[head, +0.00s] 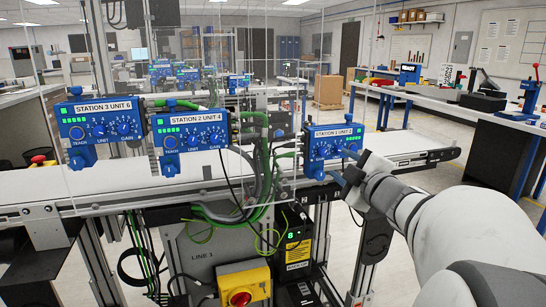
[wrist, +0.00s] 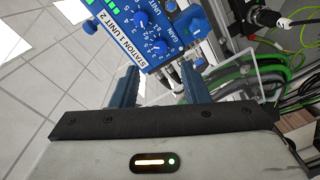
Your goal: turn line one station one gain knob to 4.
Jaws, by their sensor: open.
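The blue station 1 box (head: 322,146) is the rightmost of three on the line, with a label reading "STATION 1 UNIT 2". In the wrist view, the box (wrist: 180,40) shows its dials close up. Its gain knob (wrist: 159,46) is round and blue, beside the "GAIN" lettering; its exact setting is too small to read. My gripper (head: 347,167) is at the right side of the box, partly over its lower right in the head view. The gripper (wrist: 158,72) is open, its two blue fingers apart with nothing between them. I cannot tell whether a finger touches the box.
The station 2 box (head: 190,131) and station 3 box (head: 100,120) stand to the left behind clear panels. A white conveyor belt (head: 410,147) runs underneath. Green and black cables (head: 262,160) hang beside station 1. A red emergency button (head: 240,298) sits below.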

